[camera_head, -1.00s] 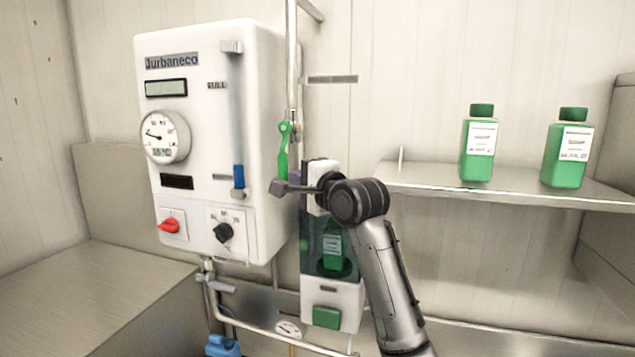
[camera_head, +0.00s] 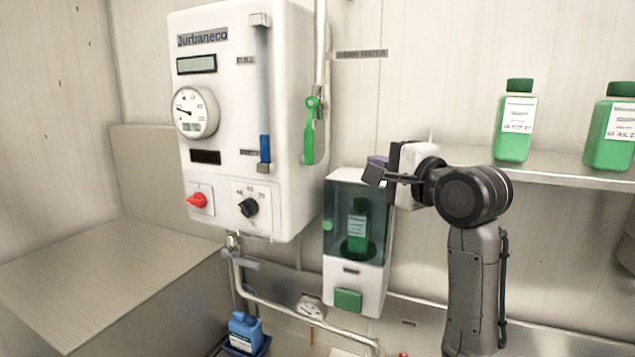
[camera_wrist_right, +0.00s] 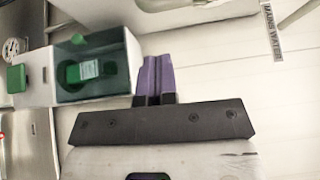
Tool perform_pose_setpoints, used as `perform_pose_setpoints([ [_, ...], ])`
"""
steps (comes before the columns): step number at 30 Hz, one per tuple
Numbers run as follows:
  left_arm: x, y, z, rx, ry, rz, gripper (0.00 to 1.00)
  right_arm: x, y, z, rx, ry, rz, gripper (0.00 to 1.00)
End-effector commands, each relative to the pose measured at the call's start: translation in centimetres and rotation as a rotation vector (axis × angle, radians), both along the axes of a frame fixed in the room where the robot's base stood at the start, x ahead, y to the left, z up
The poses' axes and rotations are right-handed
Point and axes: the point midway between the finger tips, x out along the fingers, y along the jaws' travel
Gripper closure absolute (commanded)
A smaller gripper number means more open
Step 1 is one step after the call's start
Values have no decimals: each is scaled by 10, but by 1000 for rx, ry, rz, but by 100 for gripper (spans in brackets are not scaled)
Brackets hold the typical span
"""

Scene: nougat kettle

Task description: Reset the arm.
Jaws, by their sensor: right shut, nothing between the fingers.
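My right arm comes up from the bottom right in the head view. Its right gripper (camera_head: 374,172) is near the top right corner of the dispenser (camera_head: 331,260), which has a dark window and a green bottle inside. In the wrist view the purple fingers (camera_wrist_right: 155,78) are together with nothing between them, beside the dispenser (camera_wrist_right: 122,70). I cannot tell whether they touch it. The green valve handle (camera_head: 309,138) hangs down along the pipe, to the left of the gripper and apart from it. My left gripper is not in view.
A white control box (camera_head: 290,190) with a gauge, a red switch and a black knob is on the wall at left. Two green bottles (camera_head: 516,125) stand on a shelf (camera_head: 560,180) at right. A blue bottle (camera_head: 245,333) is low at the bottom.

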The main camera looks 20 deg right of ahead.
Motion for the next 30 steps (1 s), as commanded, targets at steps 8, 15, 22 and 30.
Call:
perform_pose_setpoints([
  [8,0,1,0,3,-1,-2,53,-1,0,-1,-186,-46,-4,100],
  [15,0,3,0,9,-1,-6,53,-10,-8,-3,-745,-147,-68,100],
  [22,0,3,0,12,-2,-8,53,-49,-10,16,-1169,-260,-183,100],
  [30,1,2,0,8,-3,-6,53,-94,-1,-12,-1575,-297,-293,100],
])
